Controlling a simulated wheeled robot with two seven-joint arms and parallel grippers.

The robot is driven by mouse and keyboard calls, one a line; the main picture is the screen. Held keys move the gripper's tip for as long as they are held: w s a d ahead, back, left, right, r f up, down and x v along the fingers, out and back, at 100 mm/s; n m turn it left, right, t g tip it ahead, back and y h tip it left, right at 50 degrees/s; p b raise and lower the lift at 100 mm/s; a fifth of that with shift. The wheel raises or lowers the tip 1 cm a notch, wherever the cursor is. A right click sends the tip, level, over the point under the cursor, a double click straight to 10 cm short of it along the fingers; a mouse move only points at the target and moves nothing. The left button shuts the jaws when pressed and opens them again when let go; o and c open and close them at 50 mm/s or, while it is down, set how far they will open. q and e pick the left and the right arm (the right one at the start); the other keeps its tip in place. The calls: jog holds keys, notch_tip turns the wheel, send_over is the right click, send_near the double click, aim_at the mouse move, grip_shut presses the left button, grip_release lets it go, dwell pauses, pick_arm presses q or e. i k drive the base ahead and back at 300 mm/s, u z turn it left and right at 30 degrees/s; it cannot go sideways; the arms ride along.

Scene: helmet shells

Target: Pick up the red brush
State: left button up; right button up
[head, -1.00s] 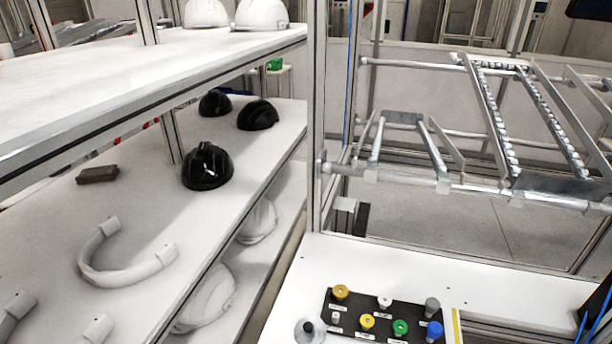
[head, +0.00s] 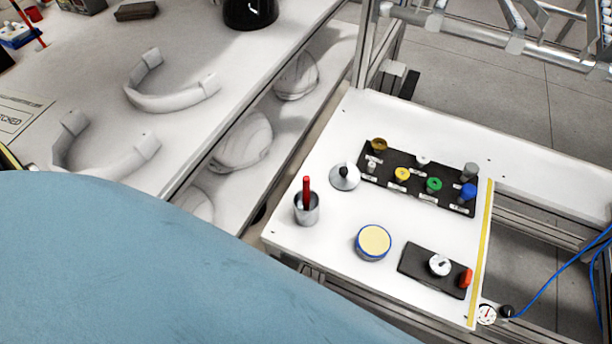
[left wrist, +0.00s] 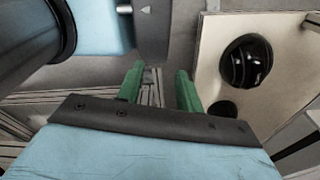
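The red brush (head: 306,188) stands upright in a small metal cup (head: 307,211) on the white table, near its left edge. Only its red handle shows; its lower end is hidden in the cup. My left gripper (left wrist: 160,76) shows in the left wrist view with its two green fingers apart and nothing between them. The brush cannot be made out in that view. No gripper shows in the head view. My right gripper is in neither view.
The white table (head: 335,250) also bears a silver cone-shaped item (head: 344,178), a round yellow-topped tin (head: 373,242), a black knob panel (head: 418,180) and a dark box with a dial (head: 433,270). Left is a shelf (head: 100,105) with white curved parts. A large blue surface covers the lower left.

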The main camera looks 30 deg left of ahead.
aim_at(306, 178)
jog(key=k, duration=0.55)
jog(key=u, duration=0.7)
jog(key=i, duration=0.45)
